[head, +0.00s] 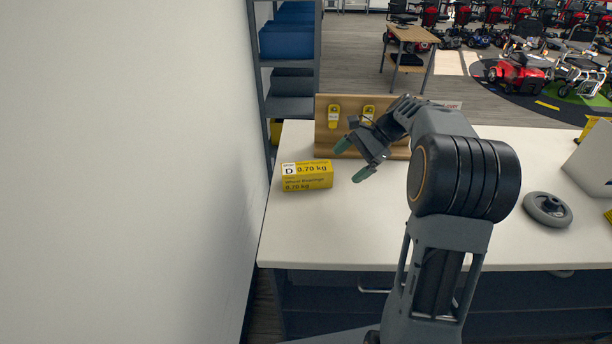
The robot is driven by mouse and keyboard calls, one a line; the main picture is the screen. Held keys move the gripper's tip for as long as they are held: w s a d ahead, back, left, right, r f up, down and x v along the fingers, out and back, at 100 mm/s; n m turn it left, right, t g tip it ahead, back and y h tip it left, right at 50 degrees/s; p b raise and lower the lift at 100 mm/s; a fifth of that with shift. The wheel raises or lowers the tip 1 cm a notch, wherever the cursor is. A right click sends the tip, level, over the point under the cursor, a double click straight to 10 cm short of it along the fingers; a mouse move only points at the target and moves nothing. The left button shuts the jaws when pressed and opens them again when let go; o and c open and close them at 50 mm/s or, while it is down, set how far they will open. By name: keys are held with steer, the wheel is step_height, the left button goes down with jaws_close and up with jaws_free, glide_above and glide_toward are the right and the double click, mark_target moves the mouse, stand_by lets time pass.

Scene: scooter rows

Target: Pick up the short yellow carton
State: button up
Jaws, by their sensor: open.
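A short yellow carton (308,183) lies on the white counter near its left end. Its label reads "D" and "0.70 kg". My gripper (352,162) is open and empty, with green-tipped fingers. It is to the right of the carton in the picture, a little above the counter and apart from the carton. My arm comes up from the lower right and hides part of the counter.
A wooden board (396,150) with yellow tags stands behind the carton. A grey wheel (547,209) lies at the right on the counter (330,235). A wall is at the left, with shelves (290,107) holding blue bins behind. The front left counter is clear.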

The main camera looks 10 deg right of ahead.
mark_target(324, 169)
steer(key=w+d+f+m+y, duration=0.1)
steer(key=w+d, duration=0.1)
steer(key=w+d+f+m+y, duration=0.1)
steer(key=w+d+m+y, duration=0.1)
steer(key=w+d+f+m+y, duration=0.1)
steer(key=w+d, duration=0.1)
steer(key=d, duration=0.1)
steer(key=shift+w+f+m+t+y, duration=0.1)
steer(key=shift+w+m+t+y, duration=0.2)
steer(key=shift+y, duration=0.1)
steer(key=p+x, duration=0.1)
steer(key=x, duration=1.2)
steer(key=shift+c, duration=0.2)
steer(key=c, duration=1.4)
steer(key=shift+c, duration=0.2)
steer(key=shift+r, duration=0.25)
